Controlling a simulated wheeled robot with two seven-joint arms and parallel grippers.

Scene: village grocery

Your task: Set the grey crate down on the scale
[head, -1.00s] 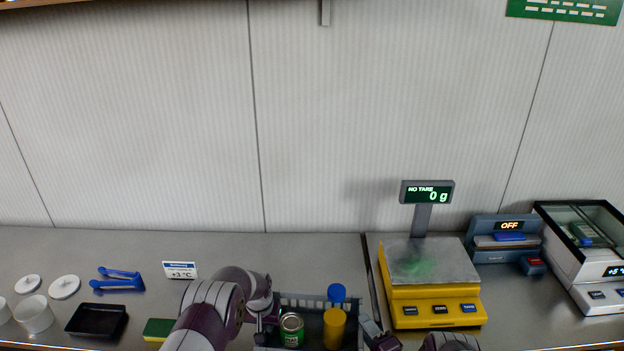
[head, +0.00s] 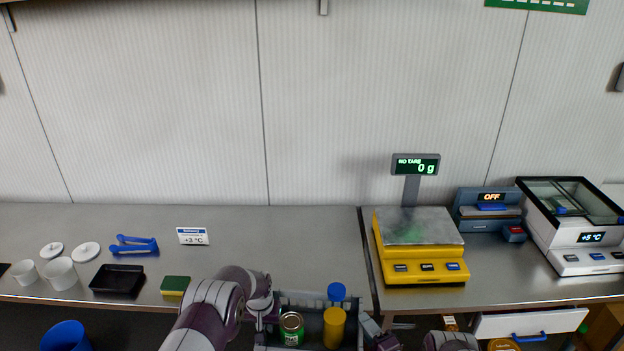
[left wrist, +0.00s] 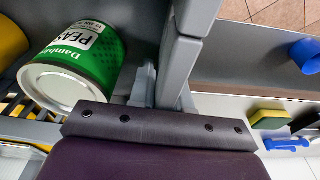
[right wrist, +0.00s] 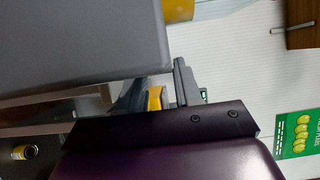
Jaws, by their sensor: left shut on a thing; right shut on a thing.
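The grey crate (head: 300,299) is at the bottom middle of the head view, in front of the counter edge. It holds a green can of peas (head: 291,329), a yellow cylinder (head: 334,327) and a blue-topped item (head: 336,292). My left gripper (head: 268,318) is shut on its left side; the can shows close by in the left wrist view (left wrist: 75,65). My right gripper (head: 374,332) is shut on its right side; a grey crate wall fills much of the right wrist view (right wrist: 80,40). The yellow scale (head: 425,270) stands behind and right, its metal plate (head: 418,226) empty, reading 0 g.
Right of the scale stand a blue-grey device (head: 490,210) reading OFF and a white glass-topped unit (head: 575,230). At left lie a black tray (head: 118,280), sponge (head: 175,285), blue tongs (head: 134,246) and white tubs.

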